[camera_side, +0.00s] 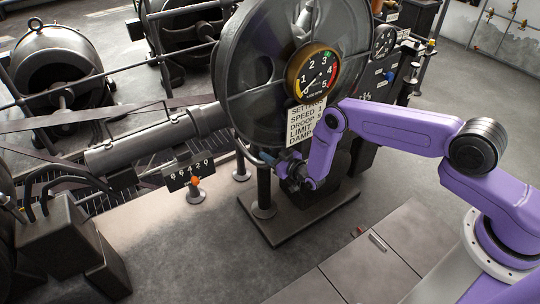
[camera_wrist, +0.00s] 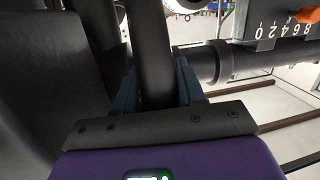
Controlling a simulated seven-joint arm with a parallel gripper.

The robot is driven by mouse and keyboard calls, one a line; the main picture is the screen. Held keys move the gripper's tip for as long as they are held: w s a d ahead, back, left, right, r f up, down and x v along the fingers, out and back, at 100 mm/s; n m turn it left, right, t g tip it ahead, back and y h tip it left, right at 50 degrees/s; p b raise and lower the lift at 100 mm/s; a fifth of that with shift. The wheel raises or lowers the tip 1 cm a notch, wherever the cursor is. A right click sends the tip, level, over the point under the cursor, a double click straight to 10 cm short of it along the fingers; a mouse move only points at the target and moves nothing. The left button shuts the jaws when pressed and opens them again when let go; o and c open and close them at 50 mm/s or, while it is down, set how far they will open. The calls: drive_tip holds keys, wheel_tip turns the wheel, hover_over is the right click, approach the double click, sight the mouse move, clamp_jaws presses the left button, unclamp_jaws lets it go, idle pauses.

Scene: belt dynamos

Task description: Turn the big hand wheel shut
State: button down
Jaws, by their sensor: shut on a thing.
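The big hand wheel (camera_side: 238,60) is a large dark wheel that stands upright at the top centre of the side view. My gripper (camera_side: 268,160) is at the wheel's lower edge. In the wrist view, my gripper's blue fingers (camera_wrist: 156,85) stand on either side of a thick dark bar (camera_wrist: 152,45), which seems to be part of the wheel's rim. The gripper is shut on this bar. The exact contact is hidden in the side view by my wrist.
A round gauge (camera_side: 313,72) and a label plate (camera_side: 306,120) sit in front of the wheel. Posts and railings stand nearby. The floor at the front is mostly clear.

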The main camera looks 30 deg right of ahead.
drive_tip(key=shift+r, duration=0.25)
drive_tip(key=c, duration=0.8)
unclamp_jaws()
drive_tip(key=shift+s, duration=0.1)
drive_tip(key=shift+s+d, duration=0.1)
drive_tip(key=shift+s, duration=0.35)
drive_tip(key=v, duration=1.1)
